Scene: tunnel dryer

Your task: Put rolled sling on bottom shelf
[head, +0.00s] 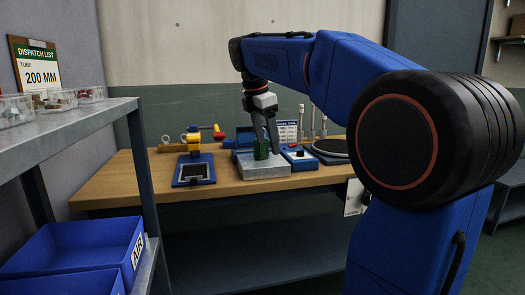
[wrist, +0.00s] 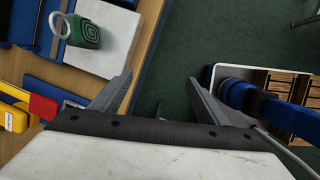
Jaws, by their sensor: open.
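The rolled sling (head: 261,150) looks like a small dark green coil standing on a pale grey block (head: 262,167) on the wooden bench. In the wrist view the sling (wrist: 86,34) shows its spiral face and a pale loop at its side. My gripper (head: 271,143) hangs over the bench by the sling, fingers pointing down. In the wrist view my gripper (wrist: 160,79) is open with nothing between its fingers, and the sling lies off to the left, outside them. A dark lower shelf (head: 255,250) shows under the bench.
A grey rack (head: 70,138) with clear bins on top and blue bins (head: 75,252) below stands at left. A blue-and-yellow device (head: 194,170), a blue control box (head: 299,158) and a red-ended tool (head: 218,132) crowd the bench. Green floor shows beyond the bench edge.

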